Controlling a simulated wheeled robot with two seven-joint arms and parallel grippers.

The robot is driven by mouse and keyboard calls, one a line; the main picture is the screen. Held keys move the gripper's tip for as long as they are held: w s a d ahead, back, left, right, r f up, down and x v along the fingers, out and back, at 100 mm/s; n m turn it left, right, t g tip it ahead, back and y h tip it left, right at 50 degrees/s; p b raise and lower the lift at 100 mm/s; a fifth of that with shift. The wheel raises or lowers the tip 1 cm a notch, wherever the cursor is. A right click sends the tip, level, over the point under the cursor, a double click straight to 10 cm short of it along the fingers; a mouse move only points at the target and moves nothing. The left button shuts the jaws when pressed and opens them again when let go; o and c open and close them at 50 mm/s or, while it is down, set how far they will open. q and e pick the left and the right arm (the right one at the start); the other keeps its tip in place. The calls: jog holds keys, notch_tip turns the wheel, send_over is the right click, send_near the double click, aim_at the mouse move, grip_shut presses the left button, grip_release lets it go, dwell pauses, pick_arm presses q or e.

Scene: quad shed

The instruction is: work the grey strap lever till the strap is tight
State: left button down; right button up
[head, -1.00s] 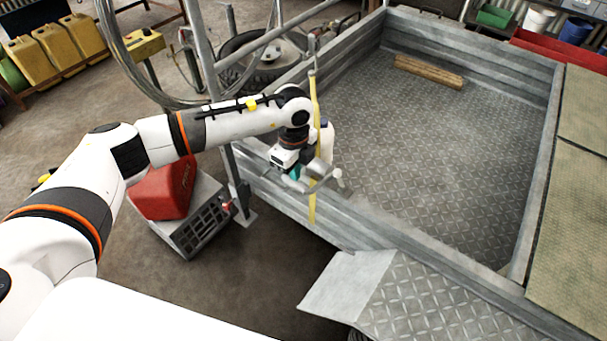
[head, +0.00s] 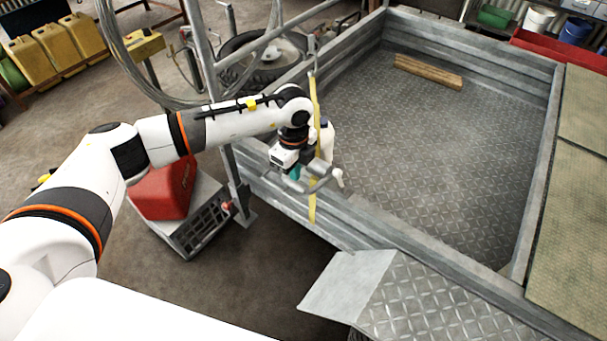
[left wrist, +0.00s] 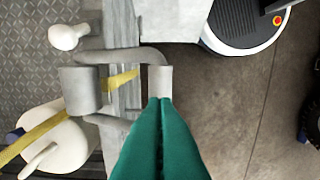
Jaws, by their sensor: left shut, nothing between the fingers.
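The grey strap lever (head: 319,184) is a bent bar with thick round ends, on the trailer's near-left side wall. In the left wrist view the lever's bar (left wrist: 120,57) runs across the top of the fingers. The yellow strap (head: 313,206) runs down over the wall at the lever; it also shows in the left wrist view (left wrist: 45,130). My left gripper (head: 293,173) is at the lever's left end. Its teal fingers (left wrist: 160,103) are shut and empty, their tips at the lever's round end. I cannot tell whether they touch. My right gripper is not in view.
A white rounded object (head: 327,143) stands just behind the strap. The trailer side wall (head: 285,200) runs under the lever. A red-topped machine (head: 165,195) stands on the floor at left.

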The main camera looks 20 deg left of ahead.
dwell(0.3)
pick_arm(q)
jog(key=shift+f+b, duration=2.95)
jog(key=shift+f, duration=1.35)
notch_tip(320, 180, up, 9)
jog(key=p, duration=0.6)
jog(key=shift+f+p, duration=0.2)
jog(key=shift+p, duration=0.15)
jog(key=shift+f, duration=0.15)
jog(key=shift+f+b, duration=2.95)
jog(key=shift+f, duration=1.15)
notch_tip(320, 180, up, 8)
jog(key=p, duration=0.6)
jog(key=shift+r+p, duration=0.25)
jog(key=shift+p, duration=0.1)
